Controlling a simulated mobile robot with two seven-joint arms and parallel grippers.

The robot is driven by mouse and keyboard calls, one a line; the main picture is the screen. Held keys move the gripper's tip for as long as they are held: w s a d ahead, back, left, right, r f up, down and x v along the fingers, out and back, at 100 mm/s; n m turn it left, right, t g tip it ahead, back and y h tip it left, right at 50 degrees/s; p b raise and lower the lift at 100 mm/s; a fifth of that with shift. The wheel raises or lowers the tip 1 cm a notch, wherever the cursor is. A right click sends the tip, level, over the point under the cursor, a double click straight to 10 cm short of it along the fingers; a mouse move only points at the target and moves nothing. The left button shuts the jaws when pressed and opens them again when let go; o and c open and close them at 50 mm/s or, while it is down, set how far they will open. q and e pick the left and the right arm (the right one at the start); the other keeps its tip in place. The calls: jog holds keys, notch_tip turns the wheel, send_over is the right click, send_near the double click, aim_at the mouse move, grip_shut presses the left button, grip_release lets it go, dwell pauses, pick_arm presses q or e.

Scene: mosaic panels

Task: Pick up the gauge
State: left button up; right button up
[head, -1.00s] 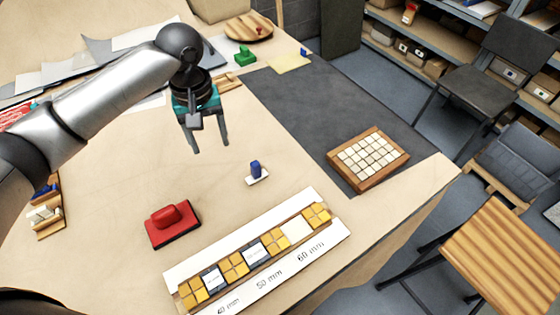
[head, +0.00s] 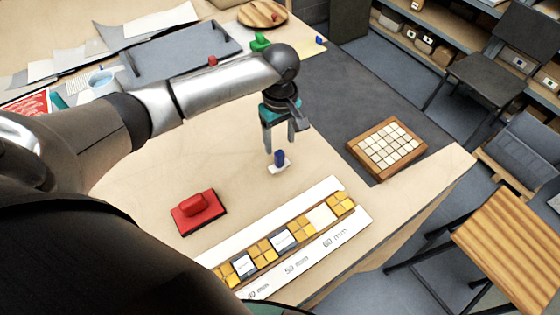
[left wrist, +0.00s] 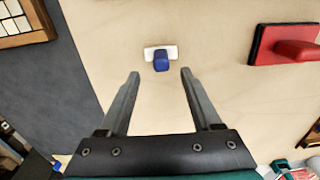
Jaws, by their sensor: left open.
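The gauge (head: 279,166) is a small white plate with a blue grip standing up from it, on the bare tabletop. It also shows in the left wrist view (left wrist: 161,61), just past the fingertips and roughly centred between them. My left gripper (head: 280,146) is open and empty, pointing down at the gauge from above. Its two fingers also show in the left wrist view (left wrist: 160,73), apart, with nothing between them. The fingers do not appear to touch the gauge. My right gripper is in neither view.
A red block with a handle (head: 197,208) lies left of the gauge. A white strip with yellow tiles and mm marks (head: 335,238) lies in front. Tabletop around the gauge is clear.

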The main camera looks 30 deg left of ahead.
aim_at(279, 152)
pick_arm(q)
jog(key=shift+s+f+b, duration=0.1)
jog(key=shift+f+b, duration=0.35)
jog(key=shift+f, duration=3.05)
jog(key=shift+c, duration=0.3)
grip_shut()
